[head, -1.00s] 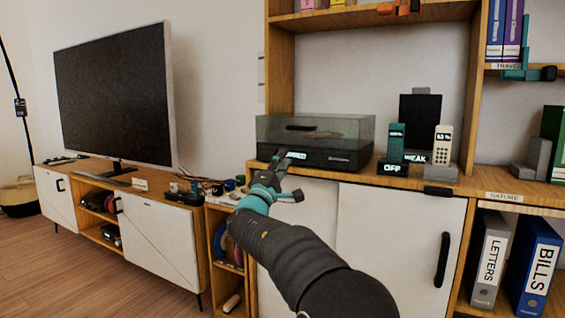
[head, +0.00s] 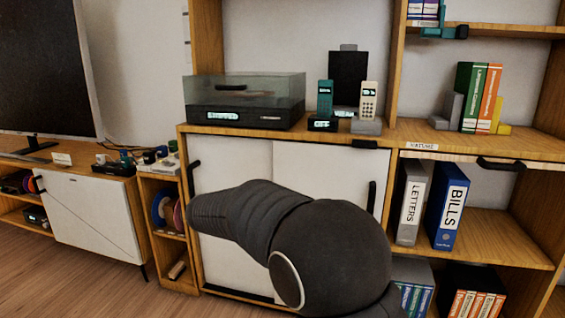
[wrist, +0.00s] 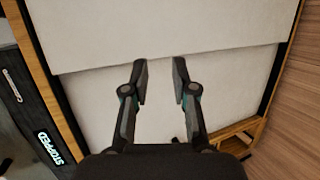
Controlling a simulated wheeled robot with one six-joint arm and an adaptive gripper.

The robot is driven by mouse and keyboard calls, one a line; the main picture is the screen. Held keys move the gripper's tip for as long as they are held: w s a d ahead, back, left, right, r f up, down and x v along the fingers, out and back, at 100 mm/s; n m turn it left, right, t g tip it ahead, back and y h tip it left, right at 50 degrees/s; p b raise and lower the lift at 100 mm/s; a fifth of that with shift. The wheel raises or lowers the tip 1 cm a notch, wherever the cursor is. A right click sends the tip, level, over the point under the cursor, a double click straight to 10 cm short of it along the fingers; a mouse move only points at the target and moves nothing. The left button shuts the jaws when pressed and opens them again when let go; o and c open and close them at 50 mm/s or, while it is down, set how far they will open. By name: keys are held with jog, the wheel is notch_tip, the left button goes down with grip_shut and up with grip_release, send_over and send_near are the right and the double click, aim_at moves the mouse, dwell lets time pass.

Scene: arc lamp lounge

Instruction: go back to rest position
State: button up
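My gripper (wrist: 160,84) shows in the wrist view with its two fingers apart and nothing between them. It faces the white sliding doors (wrist: 200,95) of the shelf cabinet. In the head view the gripper is hidden behind my dark arm, which is folded in front of the same cabinet doors (head: 315,170). The record player (head: 245,105) with a clear lid stands on the cabinet top. In the wrist view its display (wrist: 49,148) reads STOPPED, at the left edge.
Two handsets, one teal (head: 325,98) and one cream (head: 368,99), stand in docks right of the record player. A TV (head: 45,70) and low console (head: 90,220) stand at left. Wooden floor (head: 100,285) is clear at lower left.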

jog(key=s+d+f+m+g+y+p, duration=0.1)
jog(key=s+d+m+g, duration=0.15)
jog(key=s+d, duration=0.4)
jog(key=s+d+f+m+g+y+p, duration=0.1)
jog(key=s+d+m+g+y, duration=0.15)
jog(key=s, duration=0.75)
jog(key=s+d+f+m+g+y+p, duration=0.1)
jog(key=s+d+g+p, duration=0.15)
jog(key=s+d, duration=0.45)
jog(key=s+d+r+m+y+p, duration=0.1)
jog(key=s+d+r+m+p, duration=0.1)
jog(key=s, duration=0.6)
jog(key=s+d+r+m+t+y+p, duration=0.1)
jog(key=s+d+r+m+p, duration=0.1)
jog(key=s+r, duration=0.4)
jog(key=s+d+m, duration=0.1)
jog(key=s+m, duration=0.1)
jog(key=s, duration=0.1)
jog(key=shift+s+d+m, duration=0.2)
jog(key=shift+s+m, duration=0.1)
jog(key=shift+m, duration=0.1)
jog(key=shift+t+y, duration=0.25)
